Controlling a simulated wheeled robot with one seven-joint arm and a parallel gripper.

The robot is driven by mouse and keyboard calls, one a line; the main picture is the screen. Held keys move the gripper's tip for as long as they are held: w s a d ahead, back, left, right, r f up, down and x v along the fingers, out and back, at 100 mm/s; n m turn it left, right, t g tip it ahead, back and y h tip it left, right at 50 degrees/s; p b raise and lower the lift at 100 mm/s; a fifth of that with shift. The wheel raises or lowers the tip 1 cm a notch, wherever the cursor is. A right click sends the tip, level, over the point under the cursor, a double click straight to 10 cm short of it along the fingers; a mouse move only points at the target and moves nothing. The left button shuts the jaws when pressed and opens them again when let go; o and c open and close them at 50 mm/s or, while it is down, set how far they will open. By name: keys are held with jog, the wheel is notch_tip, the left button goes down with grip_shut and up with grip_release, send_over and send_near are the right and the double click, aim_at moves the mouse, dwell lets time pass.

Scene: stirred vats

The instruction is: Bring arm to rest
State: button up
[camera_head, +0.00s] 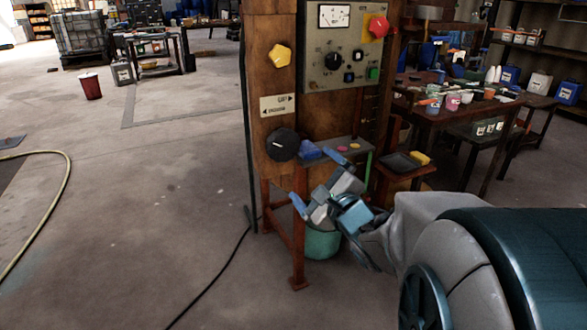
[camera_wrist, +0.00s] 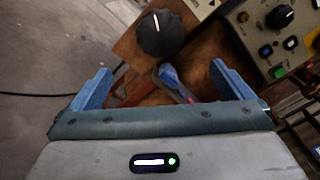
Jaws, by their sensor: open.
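My gripper (camera_head: 316,183) is in front of the wooden control stand (camera_head: 268,95), low and right of the black knob (camera_head: 282,145). Its two blue fingers are spread wide apart with nothing between them. In the wrist view my gripper (camera_wrist: 160,72) shows open. The black knob (camera_wrist: 161,34) is ahead of it, near the top of that view. A blue object (camera_wrist: 168,75) shows beyond the gap between the fingers; the head view shows a blue object (camera_head: 308,150) on the stand's small shelf. My arm reaches in from the lower right.
A grey panel (camera_head: 345,50) with a gauge and buttons is on the stand, beside a yellow knob (camera_head: 279,56) and red knob (camera_head: 379,27). A teal bucket (camera_head: 322,244) stands below my gripper. A cluttered table (camera_head: 452,117) is at right. Floor at left is mostly clear.

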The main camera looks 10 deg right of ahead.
jog(key=s+d+r+n+g+h+p, duration=0.35)
jog(key=r+n+g+h+p, duration=0.2)
jog(key=n+p, duration=0.55)
jog(key=s+a+r+n+g+y+p, duration=0.1)
jog(key=s+a+r+n+g+p, duration=0.2)
jog(key=s+n+p, duration=0.3)
jog(key=s+a+r+n+g+y+p, duration=0.1)
jog(key=s+a+r+n+g+p, duration=0.3)
jog(key=s, duration=0.5)
jog(key=n+g+p, duration=0.2)
jog(key=p, duration=0.1)
jog(key=shift+s+r+n+p, duration=0.3)
jog(key=shift+s+r, duration=0.05)
